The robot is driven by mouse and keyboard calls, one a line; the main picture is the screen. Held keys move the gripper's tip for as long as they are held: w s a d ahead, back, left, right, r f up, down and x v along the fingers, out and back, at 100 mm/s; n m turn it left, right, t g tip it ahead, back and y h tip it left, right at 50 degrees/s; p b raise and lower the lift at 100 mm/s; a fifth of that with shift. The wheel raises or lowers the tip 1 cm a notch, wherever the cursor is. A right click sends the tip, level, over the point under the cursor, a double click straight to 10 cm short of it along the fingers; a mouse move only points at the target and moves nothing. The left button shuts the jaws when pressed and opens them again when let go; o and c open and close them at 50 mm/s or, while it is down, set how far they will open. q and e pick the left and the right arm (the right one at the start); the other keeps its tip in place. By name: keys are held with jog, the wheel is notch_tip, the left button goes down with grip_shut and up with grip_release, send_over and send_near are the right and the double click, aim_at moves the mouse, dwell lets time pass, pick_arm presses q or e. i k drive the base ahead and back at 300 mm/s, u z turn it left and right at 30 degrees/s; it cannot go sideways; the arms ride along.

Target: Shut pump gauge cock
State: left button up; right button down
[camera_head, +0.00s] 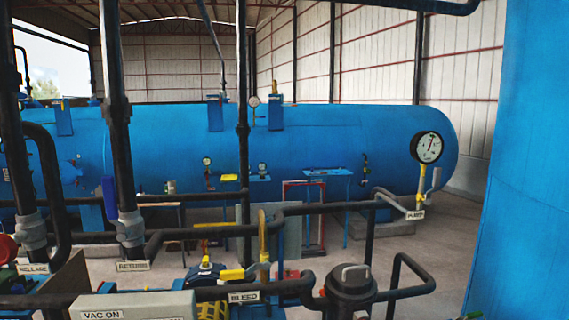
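The pump gauge (427,147) is a round white dial with a black rim at the right, in front of the blue vessel. Below it a short yellow piece (421,182), which looks like the cock's lever, stands nearly upright along the gauge stem. A grey pipe fitting (397,202) joins the stem at its foot, beside a small label (415,215) that seems to read PUMP. Whether the cock is open or shut is too small to tell. Neither of my grippers is in view.
Black pipes cross the foreground, with a black capped fitting (351,284) below the gauge. Yellow handles (231,275) stand near the BLEED label (243,297). A VAC ON box (135,305) is at the lower left. A large blue surface (520,170) fills the right edge.

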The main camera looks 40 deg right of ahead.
aim_at(436, 174)
jog(key=z, duration=2.35)
